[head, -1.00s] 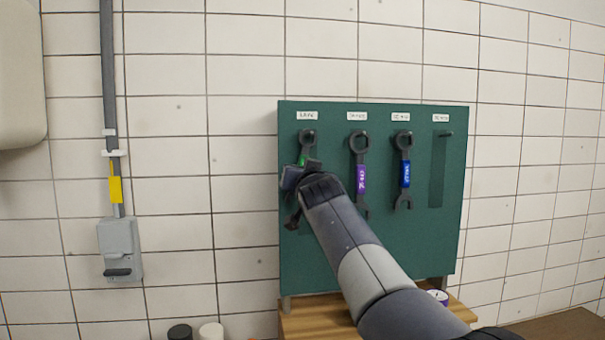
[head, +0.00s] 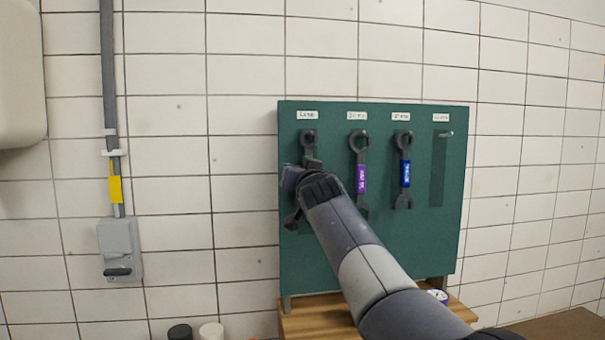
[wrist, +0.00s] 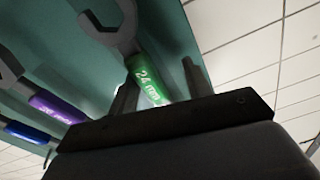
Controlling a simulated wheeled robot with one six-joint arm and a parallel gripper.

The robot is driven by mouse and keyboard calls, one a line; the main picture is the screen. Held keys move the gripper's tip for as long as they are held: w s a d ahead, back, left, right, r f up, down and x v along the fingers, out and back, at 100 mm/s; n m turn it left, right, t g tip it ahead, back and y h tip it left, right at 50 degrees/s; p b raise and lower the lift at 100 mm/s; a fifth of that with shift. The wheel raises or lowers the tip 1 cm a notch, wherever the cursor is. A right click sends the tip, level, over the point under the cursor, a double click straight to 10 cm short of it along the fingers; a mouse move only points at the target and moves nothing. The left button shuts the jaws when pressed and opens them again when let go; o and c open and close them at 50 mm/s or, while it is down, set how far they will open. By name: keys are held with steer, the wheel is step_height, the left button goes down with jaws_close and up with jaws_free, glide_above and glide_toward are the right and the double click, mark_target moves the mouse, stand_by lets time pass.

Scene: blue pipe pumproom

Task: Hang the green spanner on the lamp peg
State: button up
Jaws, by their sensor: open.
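The green-banded spanner (head: 308,140) is upright at the leftmost peg of the green board, under the label that seems to read "LAMP". Its ring end appears to be around that peg, though the exact contact is too small to tell. My gripper (head: 304,178) covers its lower part in the head view. In the wrist view the spanner's green band (wrist: 147,80), marked "24 mm", lies between the two fingers of my open gripper (wrist: 160,85), with a gap on the right finger's side.
A purple-banded spanner (head: 361,178) and a blue-banded spanner (head: 405,172) hang to the right. The rightmost peg (head: 446,134) is empty. A wooden shelf (head: 310,318) lies below the board (head: 380,255). A grey switch box (head: 119,250) is on the left wall.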

steer(key=b+v, duration=0.5)
steer(key=v, duration=0.5)
steer(key=shift+s, duration=0.4)
steer(key=p+x, duration=0.3)
steer(key=x, duration=0.4)
steer(key=shift+d, duration=0.1)
